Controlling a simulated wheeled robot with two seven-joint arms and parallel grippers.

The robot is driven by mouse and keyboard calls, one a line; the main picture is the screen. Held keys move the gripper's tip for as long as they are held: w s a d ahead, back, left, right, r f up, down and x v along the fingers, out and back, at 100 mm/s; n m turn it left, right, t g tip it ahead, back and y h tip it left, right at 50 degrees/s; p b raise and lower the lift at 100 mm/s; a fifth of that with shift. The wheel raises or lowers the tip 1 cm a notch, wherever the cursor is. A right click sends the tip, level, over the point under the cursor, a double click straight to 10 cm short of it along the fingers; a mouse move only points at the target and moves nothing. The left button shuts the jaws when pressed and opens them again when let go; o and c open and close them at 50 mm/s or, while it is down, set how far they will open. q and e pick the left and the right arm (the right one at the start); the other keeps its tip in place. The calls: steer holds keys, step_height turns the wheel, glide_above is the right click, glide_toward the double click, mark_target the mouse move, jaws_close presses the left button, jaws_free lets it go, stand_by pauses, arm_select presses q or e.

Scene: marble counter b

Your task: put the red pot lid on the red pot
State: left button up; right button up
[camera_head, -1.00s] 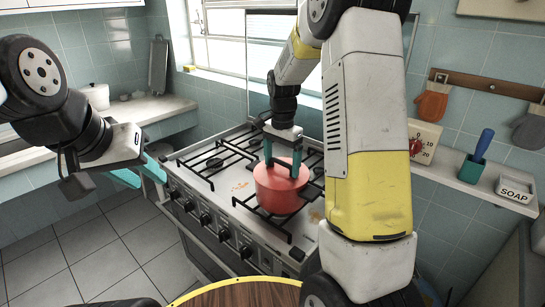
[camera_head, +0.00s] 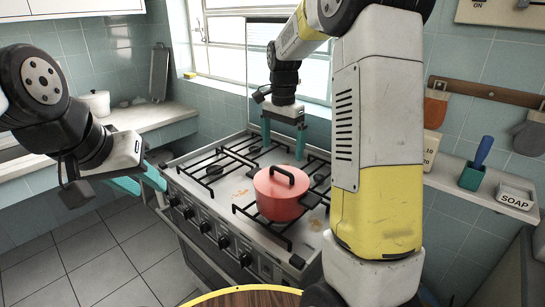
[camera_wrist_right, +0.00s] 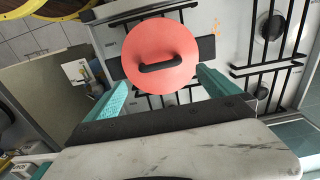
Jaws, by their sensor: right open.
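The red lid (camera_head: 267,187), with a black loop handle, sits on top of the pot and looks level. In the right wrist view the round lid (camera_wrist_right: 150,42) hides the pot body beneath it. My right gripper (camera_head: 283,146) is open and empty, above and behind the lid, apart from its handle. Its two teal fingers show either side below the lid in the wrist view (camera_wrist_right: 161,79). My left gripper (camera_head: 144,186) is open and empty, off the stove's left front edge.
The stove (camera_head: 218,205) has black grates, with free burners left of and behind the pot. A white pot (camera_head: 96,103) stands on the left counter. A shelf at right holds a teal holder (camera_head: 472,176) and a soap box (camera_head: 515,195). A round wooden top (camera_head: 245,299) is at the bottom.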

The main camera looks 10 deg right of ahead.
steer(key=s+r+n+t, duration=0.1)
steer(key=s+r+n, duration=0.1)
steer(key=s+r, duration=0.3)
steer(key=s+a+r+n+t+y, duration=0.1)
steer(key=s+n, duration=0.3)
steer(key=s, duration=0.5)
steer(key=s+a+r+n+t+y, duration=0.1)
steer(key=s+n+t, duration=0.3)
steer(key=s, duration=0.6)
steer(key=shift+s+r+n, duration=0.15)
steer(key=shift+r+n, duration=0.15)
steer(key=shift+n, duration=0.1)
steer(key=shift+a, duration=0.1)
